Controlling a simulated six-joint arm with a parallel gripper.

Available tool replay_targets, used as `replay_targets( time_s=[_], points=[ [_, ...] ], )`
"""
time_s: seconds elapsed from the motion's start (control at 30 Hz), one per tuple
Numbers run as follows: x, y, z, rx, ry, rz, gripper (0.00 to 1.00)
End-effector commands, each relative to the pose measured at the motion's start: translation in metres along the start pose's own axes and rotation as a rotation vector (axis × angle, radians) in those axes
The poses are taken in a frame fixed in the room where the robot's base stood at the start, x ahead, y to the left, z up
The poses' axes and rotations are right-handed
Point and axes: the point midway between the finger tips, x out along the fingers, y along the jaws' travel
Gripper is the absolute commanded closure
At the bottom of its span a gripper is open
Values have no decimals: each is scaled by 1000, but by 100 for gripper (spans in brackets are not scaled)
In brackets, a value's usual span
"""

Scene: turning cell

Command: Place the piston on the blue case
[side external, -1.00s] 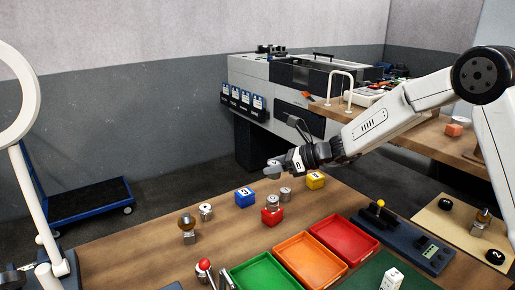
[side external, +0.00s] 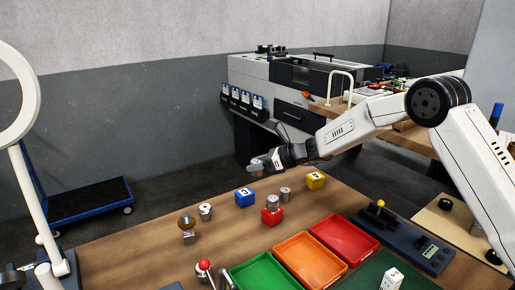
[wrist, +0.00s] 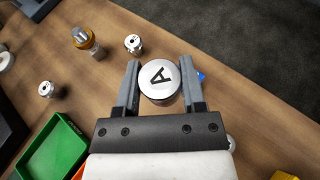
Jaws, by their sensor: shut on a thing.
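In the wrist view the piston sits between the two fingers of my gripper (wrist: 160,84). The blue case (side external: 245,198) stands on the wooden table with a white label on top. My gripper is in the air above and slightly right of it in the side view. In the wrist view only a small blue piece (wrist: 201,76) shows beside the right finger; the piston and finger hide the rest.
A red case (side external: 271,217) with a silver part (side external: 273,200) on it and a yellow case (side external: 315,181) stand nearby. Another silver part (side external: 286,194) and one at left (side external: 205,211) stand on the table (side external: 130,248). Green (side external: 262,275), orange (side external: 310,262) and red (side external: 344,241) trays lie in front.

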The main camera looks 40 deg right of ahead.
Motion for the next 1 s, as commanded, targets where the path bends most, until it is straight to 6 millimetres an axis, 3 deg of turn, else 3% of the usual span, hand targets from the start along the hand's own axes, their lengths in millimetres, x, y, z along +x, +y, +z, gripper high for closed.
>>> replay_targets(
  time_s=[0.6,1.0],
  points=[
    [60,-32,-34,0,0,0,100],
    [66,-35,-38,0,0,0,100]
  ],
)
